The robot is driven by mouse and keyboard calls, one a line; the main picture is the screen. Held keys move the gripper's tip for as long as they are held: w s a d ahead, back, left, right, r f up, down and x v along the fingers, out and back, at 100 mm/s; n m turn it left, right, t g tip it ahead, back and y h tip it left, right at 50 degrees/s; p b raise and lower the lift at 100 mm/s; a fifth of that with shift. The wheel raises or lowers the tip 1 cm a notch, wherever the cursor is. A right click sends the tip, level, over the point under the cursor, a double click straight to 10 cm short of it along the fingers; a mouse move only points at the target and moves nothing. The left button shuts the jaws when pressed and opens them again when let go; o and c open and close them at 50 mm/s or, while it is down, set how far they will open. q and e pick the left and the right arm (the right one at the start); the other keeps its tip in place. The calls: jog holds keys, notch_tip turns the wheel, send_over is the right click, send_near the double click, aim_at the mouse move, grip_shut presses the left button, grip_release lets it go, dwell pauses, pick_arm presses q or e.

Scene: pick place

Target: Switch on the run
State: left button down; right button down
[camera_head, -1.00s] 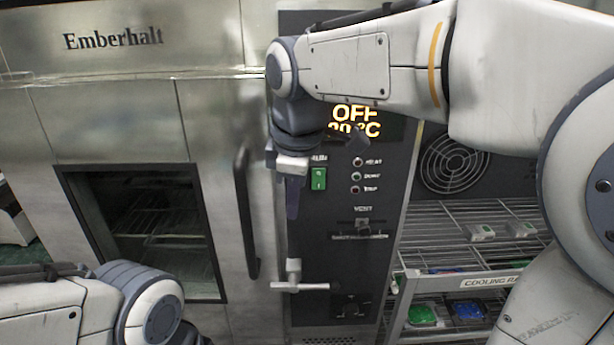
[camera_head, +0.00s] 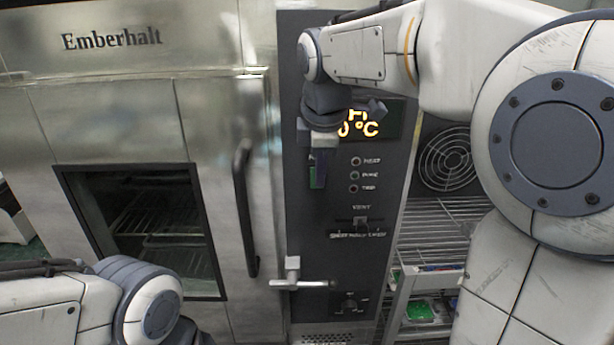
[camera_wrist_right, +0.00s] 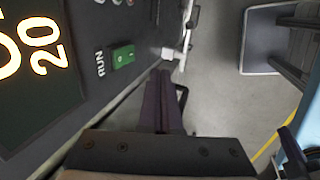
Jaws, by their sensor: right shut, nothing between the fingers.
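The green run switch (camera_wrist_right: 122,55) is on the dark control panel (camera_head: 340,265), with the word RUN beside it in the right wrist view. In the head view only a sliver of the switch (camera_head: 313,180) shows, mostly covered by my right gripper (camera_head: 319,176). In the wrist view my right gripper (camera_wrist_right: 162,85) is shut and empty, with its fingertips beside the switch and apart from it in the picture. Whether it touches the panel I cannot tell. The lit display (camera_head: 360,128) is partly hidden by my right wrist. My left gripper is out of view.
A T-shaped latch handle (camera_head: 297,282) and a tall dark door handle (camera_head: 245,208) stick out by the panel. Indicator lamps (camera_head: 355,175) and a vent slider (camera_head: 361,224) sit below the display. A wire cooling rack (camera_head: 440,225) stands at right.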

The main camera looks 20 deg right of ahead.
jog(key=w+d+f+p, duration=0.1)
jog(key=w+f+p, duration=0.1)
jog(key=w+f, duration=0.3)
jog(key=shift+w+d+p, duration=0.2)
jog(key=shift+d+p, duration=0.05)
jog(key=shift+p, duration=0.15)
jog(key=shift+f, duration=0.1)
jog(key=shift+w+t+b, duration=0.2)
jog(key=shift+t+b, duration=0.1)
jog(key=shift+b, duration=0.45)
